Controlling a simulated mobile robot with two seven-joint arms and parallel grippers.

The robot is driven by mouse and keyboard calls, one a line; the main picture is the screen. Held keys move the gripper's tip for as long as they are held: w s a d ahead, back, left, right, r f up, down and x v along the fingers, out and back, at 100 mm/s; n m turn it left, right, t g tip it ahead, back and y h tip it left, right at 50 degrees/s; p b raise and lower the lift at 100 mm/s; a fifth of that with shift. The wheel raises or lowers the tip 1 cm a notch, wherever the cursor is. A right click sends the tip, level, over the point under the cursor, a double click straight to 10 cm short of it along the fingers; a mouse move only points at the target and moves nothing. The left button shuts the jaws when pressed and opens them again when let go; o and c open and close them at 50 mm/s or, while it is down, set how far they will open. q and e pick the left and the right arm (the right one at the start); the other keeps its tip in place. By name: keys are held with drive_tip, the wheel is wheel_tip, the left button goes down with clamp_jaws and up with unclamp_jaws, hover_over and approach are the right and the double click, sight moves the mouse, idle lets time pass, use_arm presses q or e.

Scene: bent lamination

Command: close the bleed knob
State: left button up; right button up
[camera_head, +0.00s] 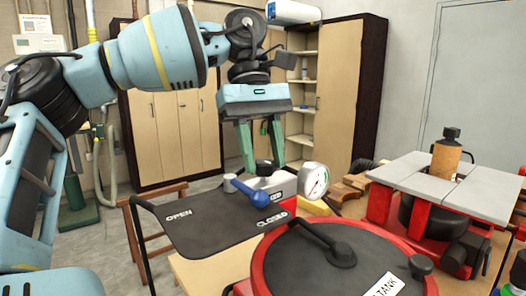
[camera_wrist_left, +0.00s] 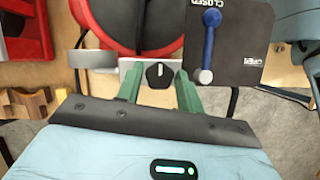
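The bleed knob (camera_wrist_left: 159,75) is a small black knob with a white pointer mark, on a pale box, and its mark runs up and down in the left wrist view. In the head view the dark knob (camera_head: 265,167) shows just below my left fingers. My left gripper (camera_head: 262,150) points down over it with its green fingers apart. In the left wrist view the fingers (camera_wrist_left: 159,90) stand on either side of the knob, with a gap visible on each side. Whether the fingertips reach down to knob height is hard to tell. My right gripper is not in view.
A blue-handled lever (camera_head: 250,191) lies toward the CLOSED label on a black panel (camera_head: 200,235) marked OPEN and CLOSED. A pressure gauge (camera_head: 314,180) stands right of the knob. A red-rimmed tank lid (camera_head: 350,265) is in front; a red-framed machine (camera_head: 440,190) stands right.

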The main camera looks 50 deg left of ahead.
use_arm(q)
drive_tip(key=shift+o, duration=1.3)
drive_tip(key=v, duration=0.7)
drive_tip(key=shift+a+r, duration=0.2)
drive_tip(key=shift+r, duration=0.15)
